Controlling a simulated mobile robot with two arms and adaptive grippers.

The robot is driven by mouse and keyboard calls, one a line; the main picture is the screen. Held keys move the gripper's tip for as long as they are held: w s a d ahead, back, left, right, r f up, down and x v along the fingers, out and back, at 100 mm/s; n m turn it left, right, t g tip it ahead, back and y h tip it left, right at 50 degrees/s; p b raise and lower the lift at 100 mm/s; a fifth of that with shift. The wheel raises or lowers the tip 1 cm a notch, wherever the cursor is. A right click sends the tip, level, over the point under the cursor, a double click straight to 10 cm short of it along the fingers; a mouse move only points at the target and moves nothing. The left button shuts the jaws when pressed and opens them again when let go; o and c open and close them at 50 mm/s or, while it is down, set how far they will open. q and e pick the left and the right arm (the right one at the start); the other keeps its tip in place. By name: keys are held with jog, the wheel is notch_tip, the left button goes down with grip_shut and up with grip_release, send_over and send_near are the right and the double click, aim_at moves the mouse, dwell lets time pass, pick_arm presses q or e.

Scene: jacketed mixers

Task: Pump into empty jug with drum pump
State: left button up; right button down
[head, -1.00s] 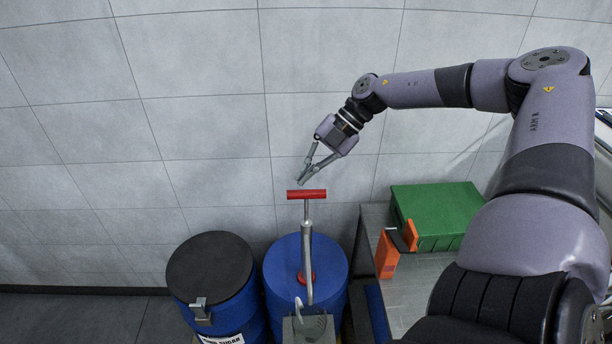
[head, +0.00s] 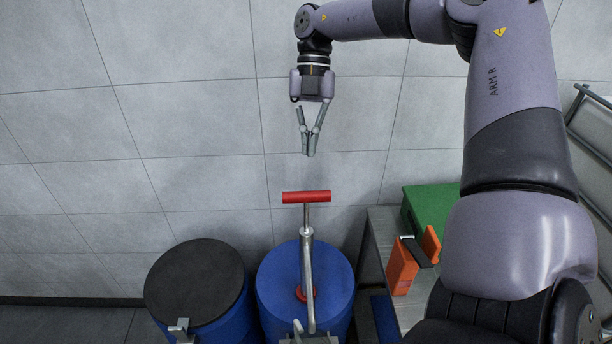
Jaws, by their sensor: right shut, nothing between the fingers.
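The drum pump stands upright on the blue drum (head: 275,283), with a red T-handle (head: 306,197) on top of a metal rod and a grey pump body (head: 307,262). My right gripper (head: 310,155) is above the red handle, pointing down, shut and empty, apart from the handle. A grey jug-like shape (head: 308,340) is cut off by the bottom edge below the pump spout; what is inside it cannot be seen. My left gripper is not in view.
A blue drum with a black lid (head: 196,280) stands left of the pump drum. At the right, a grey table (head: 383,225) bears a green box (head: 428,205) and an orange holder (head: 402,268). A tiled wall (head: 200,130) is behind.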

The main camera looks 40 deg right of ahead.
aim_at(306, 193)
jog(key=b+x, duration=0.4)
jog(key=x, duration=0.1)
jog(key=shift+s+a+f, duration=0.15)
jog(key=shift+s+f, duration=0.05)
jog(key=shift+s+a+f+b, duration=0.2)
jog(key=shift+f+b, duration=0.1)
jog(key=shift+f, duration=0.2)
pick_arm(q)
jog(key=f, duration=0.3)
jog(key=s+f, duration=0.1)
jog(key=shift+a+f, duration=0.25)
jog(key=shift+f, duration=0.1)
pick_arm(e)
jog(key=shift+f, duration=0.1)
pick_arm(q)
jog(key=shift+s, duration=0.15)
pick_arm(e)
jog(key=shift+a, duration=0.1)
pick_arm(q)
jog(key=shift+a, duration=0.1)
